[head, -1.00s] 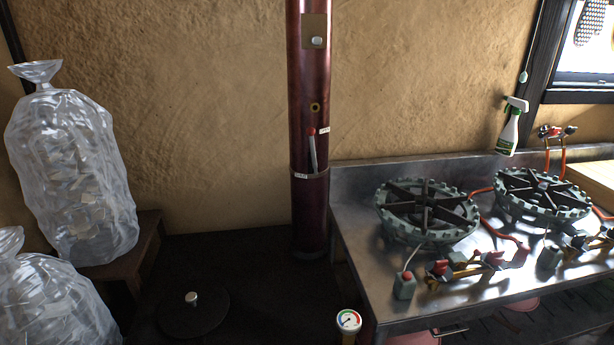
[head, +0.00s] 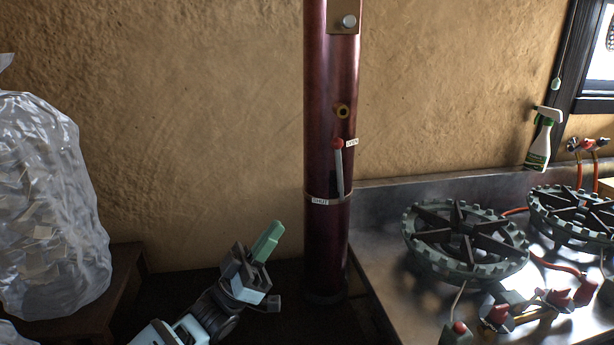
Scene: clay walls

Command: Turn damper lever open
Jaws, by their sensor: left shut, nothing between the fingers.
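The damper lever (head: 339,170) is a pale grey handle with a red knob at its top, on the dark red stove pipe (head: 329,240). It stands nearly upright, its knob beside the small "OPEN" label (head: 352,142). A "SHUT" label (head: 320,202) sits lower on the pipe, left of the lever's lower end. My left gripper (head: 267,242) has green fingers, shut and empty. It is left of the pipe and below the lever, apart from both, pointing up and right. My right gripper is not in view.
A steel counter with a gas burner (head: 465,240) stands right of the pipe; a second burner (head: 573,213) is farther right. A spray bottle (head: 543,140) is against the back. A clear bag (head: 45,205) sits at the left. The clay wall left of the pipe is bare.

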